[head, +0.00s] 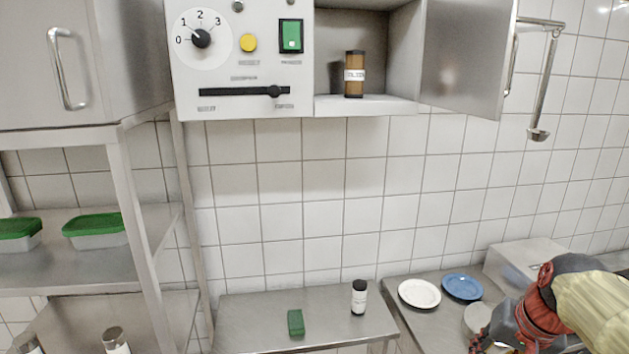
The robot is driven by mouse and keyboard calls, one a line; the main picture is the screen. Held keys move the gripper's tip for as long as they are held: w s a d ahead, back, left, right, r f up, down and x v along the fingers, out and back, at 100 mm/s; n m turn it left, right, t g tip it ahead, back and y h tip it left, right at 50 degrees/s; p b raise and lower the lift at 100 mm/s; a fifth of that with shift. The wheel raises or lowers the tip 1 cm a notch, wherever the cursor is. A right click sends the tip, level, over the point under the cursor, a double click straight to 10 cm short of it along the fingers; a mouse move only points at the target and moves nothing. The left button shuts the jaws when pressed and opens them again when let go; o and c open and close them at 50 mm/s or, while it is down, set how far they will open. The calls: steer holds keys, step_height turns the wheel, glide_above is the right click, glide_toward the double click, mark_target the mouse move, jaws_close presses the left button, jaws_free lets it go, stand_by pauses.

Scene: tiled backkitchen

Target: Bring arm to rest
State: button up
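My arm reaches in from the right edge in the head view, with a pale yellow link and red and dark joints. My gripper (490,345) is at the lower right, low in front of the right-hand counter and partly cut off by the bottom edge. Its fingers are too small and hidden to show whether they are open or shut. I see nothing clearly held in it.
A white plate (419,293), a blue plate (462,287) and a steel box (522,263) are close to my arm. An open cabinet door (467,55) juts out above.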

steer(key=s+a+f+n+t+b, duration=0.1)
steer(key=s+a+f+n, duration=0.4)
steer(key=s+a, duration=0.7)
steer(key=shift+s+a+f+n+b, duration=0.2)
steer(key=shift+a+f+n+b, duration=0.2)
steer(key=shift+a+b, duration=0.45)
steer(key=shift+a, duration=0.1)
